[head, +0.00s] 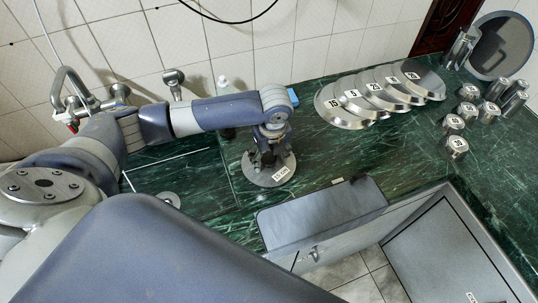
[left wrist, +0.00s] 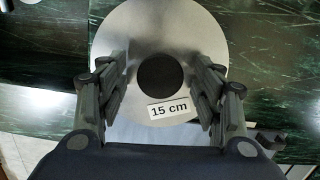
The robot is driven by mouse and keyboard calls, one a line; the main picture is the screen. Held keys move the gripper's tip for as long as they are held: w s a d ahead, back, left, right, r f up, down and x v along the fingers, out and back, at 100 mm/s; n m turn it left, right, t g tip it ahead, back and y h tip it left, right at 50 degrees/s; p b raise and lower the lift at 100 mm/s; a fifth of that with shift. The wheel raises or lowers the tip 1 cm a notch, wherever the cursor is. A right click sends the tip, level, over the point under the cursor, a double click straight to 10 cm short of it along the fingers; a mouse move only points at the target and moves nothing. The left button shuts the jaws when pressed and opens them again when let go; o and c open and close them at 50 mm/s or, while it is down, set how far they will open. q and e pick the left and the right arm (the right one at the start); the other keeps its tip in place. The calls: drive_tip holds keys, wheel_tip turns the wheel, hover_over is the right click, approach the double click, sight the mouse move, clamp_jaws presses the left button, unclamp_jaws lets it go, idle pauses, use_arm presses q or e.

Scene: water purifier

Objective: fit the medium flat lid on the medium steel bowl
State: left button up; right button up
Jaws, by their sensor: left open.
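A round flat steel lid (head: 262,178) with a "15 cm" label lies at the middle of the green counter. In the left wrist view the lid (left wrist: 185,30) fills the middle, with a dark round knob (left wrist: 159,75) at its centre. My left gripper (head: 266,160) is right over the lid, pointing down. In the left wrist view the open fingers (left wrist: 160,78) stand on both sides of the knob, with gaps to it. I cannot make out a steel bowl for certain, nor whether one is under the lid. My right gripper is not in view.
Several overlapping labelled steel discs (head: 338,117) lie at the back of the green counter (head: 350,155). Several labelled steel cylinders (head: 457,146) and a large round pan-like piece (head: 500,45) stand at the right. A grey panel (head: 320,213) is at the front edge. A tap (head: 68,95) is at the left.

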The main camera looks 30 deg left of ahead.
use_arm(q)
drive_tip(key=shift+r, duration=0.1)
wheel_tip(320, 180, up, 12)
drive_tip(key=d, duration=0.1)
drive_tip(key=shift+s, duration=0.45)
drive_tip(key=shift+d+f, duration=0.1)
drive_tip(key=shift+f, duration=0.1)
